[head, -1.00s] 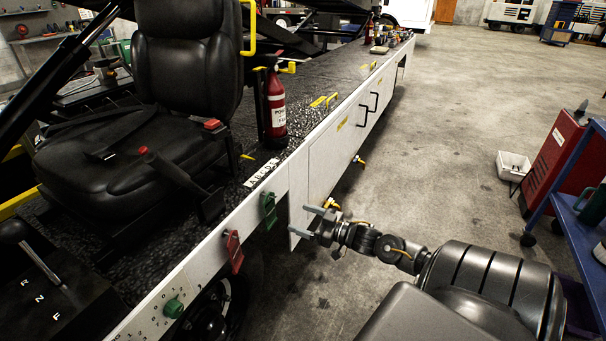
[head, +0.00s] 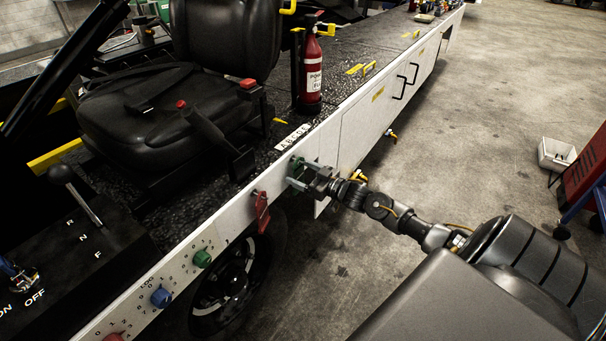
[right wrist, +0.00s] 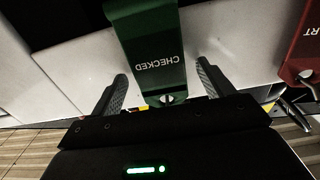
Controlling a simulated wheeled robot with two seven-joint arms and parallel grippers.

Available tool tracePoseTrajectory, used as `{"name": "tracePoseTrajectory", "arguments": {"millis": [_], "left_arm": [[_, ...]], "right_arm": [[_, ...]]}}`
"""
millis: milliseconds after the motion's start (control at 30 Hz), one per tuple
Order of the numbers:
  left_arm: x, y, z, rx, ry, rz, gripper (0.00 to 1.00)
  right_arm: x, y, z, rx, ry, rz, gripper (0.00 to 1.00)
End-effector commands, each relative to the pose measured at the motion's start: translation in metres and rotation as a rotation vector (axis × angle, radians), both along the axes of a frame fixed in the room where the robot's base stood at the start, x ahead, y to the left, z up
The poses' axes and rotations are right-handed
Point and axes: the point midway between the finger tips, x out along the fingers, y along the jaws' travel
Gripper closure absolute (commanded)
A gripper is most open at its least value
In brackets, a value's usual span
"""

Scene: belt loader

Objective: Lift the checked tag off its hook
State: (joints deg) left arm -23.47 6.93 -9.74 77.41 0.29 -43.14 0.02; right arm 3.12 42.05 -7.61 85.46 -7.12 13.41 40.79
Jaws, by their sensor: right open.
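The green checked tag (head: 296,164) hangs on the white side panel of the loader, partly hidden by my right gripper (head: 301,175). In the right wrist view the tag (right wrist: 150,50) reads "CHECKED" upside down and has a hole near its end. My right gripper (right wrist: 163,85) is open, with one finger on each side of the tag and a visible gap to each. My left gripper is not in view.
A red tag (head: 262,212) hangs just left of the green one; it also shows in the right wrist view (right wrist: 303,50). Green (head: 202,258) and blue (head: 162,297) knobs sit along the panel. A fire extinguisher (head: 311,75) stands on the deck.

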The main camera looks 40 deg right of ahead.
Motion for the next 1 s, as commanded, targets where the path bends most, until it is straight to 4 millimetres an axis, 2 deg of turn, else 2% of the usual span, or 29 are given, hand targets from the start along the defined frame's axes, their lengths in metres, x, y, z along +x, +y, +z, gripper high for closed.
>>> {"name": "tracePoseTrajectory", "arguments": {"millis": [167,533,1000], "left_arm": [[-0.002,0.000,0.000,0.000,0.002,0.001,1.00],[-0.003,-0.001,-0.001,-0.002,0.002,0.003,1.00],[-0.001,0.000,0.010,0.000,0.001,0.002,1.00]], "right_arm": [[0.000,0.000,0.000,0.000,0.000,0.000,0.20],[0.000,0.000,0.000,0.000,0.000,0.000,0.67],[0.000,0.000,0.008,0.000,0.000,-0.001,0.68]]}}
